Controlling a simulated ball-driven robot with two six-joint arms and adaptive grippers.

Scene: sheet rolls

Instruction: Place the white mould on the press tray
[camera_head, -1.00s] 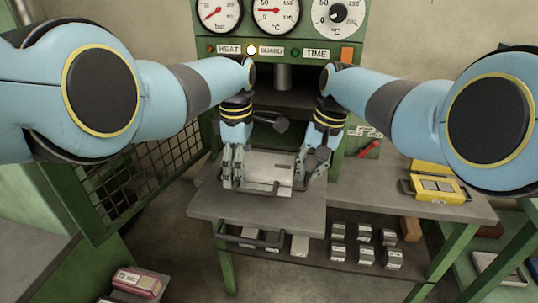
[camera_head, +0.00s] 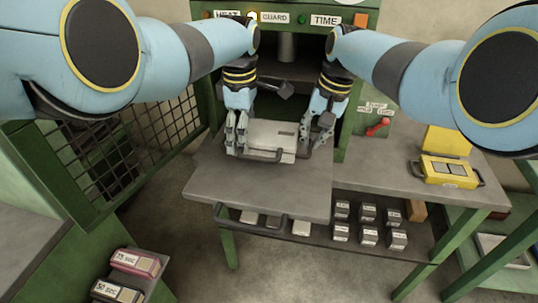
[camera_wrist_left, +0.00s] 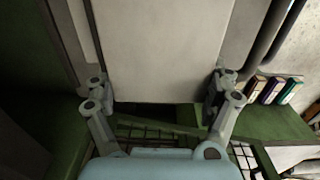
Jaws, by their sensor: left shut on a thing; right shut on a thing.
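The white mould (camera_head: 268,136), a pale flat block with dark handles, is level at the back of the grey press tray (camera_head: 250,185), before the press opening. I cannot tell whether it touches the tray. My left gripper (camera_head: 237,146) is shut on its left side and my right gripper (camera_head: 312,140) is shut on its right side. In the left wrist view the mould's pale face (camera_wrist_left: 160,50) fills the space between the left fingers (camera_wrist_left: 160,82). The tray has a dark handle (camera_head: 250,227) at its front.
A yellow mould (camera_head: 448,171) lies on the bench at right, near a red lever (camera_head: 378,127). Several small grey blocks (camera_head: 368,224) sit on the shelf below. A mesh guard (camera_head: 120,150) stands at left. The front of the tray is clear.

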